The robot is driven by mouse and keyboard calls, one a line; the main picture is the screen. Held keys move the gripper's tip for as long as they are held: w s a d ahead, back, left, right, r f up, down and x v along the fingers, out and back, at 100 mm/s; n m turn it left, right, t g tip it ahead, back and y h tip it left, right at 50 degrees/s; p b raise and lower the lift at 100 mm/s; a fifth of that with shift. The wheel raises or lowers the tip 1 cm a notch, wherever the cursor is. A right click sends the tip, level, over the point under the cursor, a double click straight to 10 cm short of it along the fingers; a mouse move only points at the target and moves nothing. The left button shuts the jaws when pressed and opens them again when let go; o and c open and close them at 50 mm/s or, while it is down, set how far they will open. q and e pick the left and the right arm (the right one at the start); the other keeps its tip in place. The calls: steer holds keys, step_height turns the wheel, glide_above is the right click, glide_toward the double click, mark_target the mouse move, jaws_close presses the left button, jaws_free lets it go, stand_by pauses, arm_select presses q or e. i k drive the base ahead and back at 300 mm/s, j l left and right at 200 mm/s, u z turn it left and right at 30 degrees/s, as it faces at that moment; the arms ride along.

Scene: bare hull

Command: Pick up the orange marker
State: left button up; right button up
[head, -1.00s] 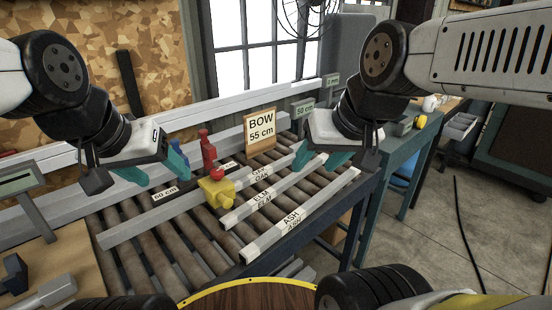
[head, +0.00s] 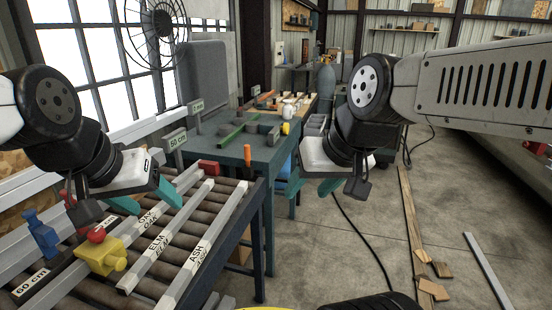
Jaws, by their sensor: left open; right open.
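A small upright orange object (head: 247,155), which looks like the orange marker, stands at the near edge of the teal table (head: 262,165), in the middle of the head view. My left gripper (head: 148,198) is open with teal fingertips, above the roller rack and left of the marker. My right gripper (head: 311,186) is open and empty, to the right of the marker and apart from it. Nothing is between the fingers of either gripper that I can see.
The roller rack holds long strips labelled OAK, ELM (head: 158,243) and ASH (head: 200,252), with a yellow block (head: 101,256) and a blue piece (head: 41,233). A red block (head: 208,167) sits near the table's left corner. Wood scraps (head: 432,288) lie on the floor.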

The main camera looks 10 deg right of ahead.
mark_target(247, 147)
steer(key=z, duration=0.1)
steer(key=i+l+u, duration=0.1)
steer(key=u, duration=0.3)
steer(key=i+l+u, duration=0.1)
steer(key=u, duration=0.25)
steer(key=l+u, duration=0.25)
steer(key=u, duration=0.15)
steer(key=i+l+u, duration=0.15)
steer(key=l, duration=0.5)
steer(key=i+l+u, duration=0.1)
steer(key=l, duration=0.6)
steer(key=i+l+u, duration=0.15)
steer(key=l, duration=0.5)
steer(key=k, duration=0.05)
